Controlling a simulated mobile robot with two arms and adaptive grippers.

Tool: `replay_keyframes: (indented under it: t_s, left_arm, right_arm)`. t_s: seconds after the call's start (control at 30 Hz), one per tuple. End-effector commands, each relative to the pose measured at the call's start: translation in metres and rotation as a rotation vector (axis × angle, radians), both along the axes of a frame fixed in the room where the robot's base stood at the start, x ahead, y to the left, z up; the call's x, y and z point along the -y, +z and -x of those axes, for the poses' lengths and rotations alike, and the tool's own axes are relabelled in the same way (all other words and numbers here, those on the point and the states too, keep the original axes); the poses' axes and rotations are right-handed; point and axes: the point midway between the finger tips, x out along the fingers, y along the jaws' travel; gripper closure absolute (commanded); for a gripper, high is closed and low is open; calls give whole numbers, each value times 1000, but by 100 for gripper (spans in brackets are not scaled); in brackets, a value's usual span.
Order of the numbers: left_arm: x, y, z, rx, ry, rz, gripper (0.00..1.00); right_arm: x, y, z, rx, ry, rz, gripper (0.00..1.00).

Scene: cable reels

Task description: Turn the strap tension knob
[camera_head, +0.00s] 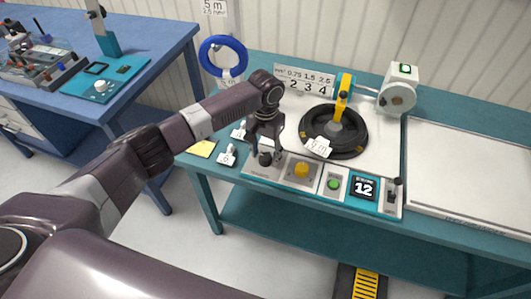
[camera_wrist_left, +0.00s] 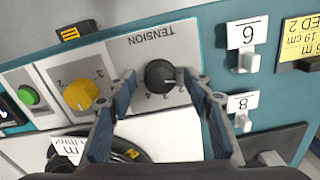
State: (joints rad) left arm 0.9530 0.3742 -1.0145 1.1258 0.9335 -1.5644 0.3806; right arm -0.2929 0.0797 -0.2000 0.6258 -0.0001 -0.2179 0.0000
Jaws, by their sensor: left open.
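The tension knob (camera_wrist_left: 160,76) is a round black dial with a pale pointer line, on a light panel marked TENSION with small numbers around it. In the head view the knob (camera_head: 265,159) sits at the left end of the control panel. My left gripper (camera_head: 264,150) points down over it, partly covering the panel behind. In the wrist view the open fingers of my left gripper (camera_wrist_left: 157,92) stand on both sides of the knob, with visible gaps; I cannot tell their exact height. The right gripper is not in view.
Numbered tags on pegs (camera_wrist_left: 243,101) stand beside the panel. A bare white surface (camera_head: 470,165) lies right.

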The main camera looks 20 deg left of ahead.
Motion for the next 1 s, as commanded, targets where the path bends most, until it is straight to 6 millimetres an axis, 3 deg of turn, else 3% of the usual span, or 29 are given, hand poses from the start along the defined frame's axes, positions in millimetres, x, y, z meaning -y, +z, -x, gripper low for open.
replay_keyframes:
  t_s: [0.1,0.47,0.77,1.0]
  left_arm:
    - [0,0,0,0,0,0,55]
    - [0,0,0,0,0,0,94]
    - [0,1,0,-1,-31,0,95]
    - [0,2,1,-2,-160,0,95]
  right_arm:
    - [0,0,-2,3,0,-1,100]
    - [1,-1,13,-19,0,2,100]
    - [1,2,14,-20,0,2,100]
    - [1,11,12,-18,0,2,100]
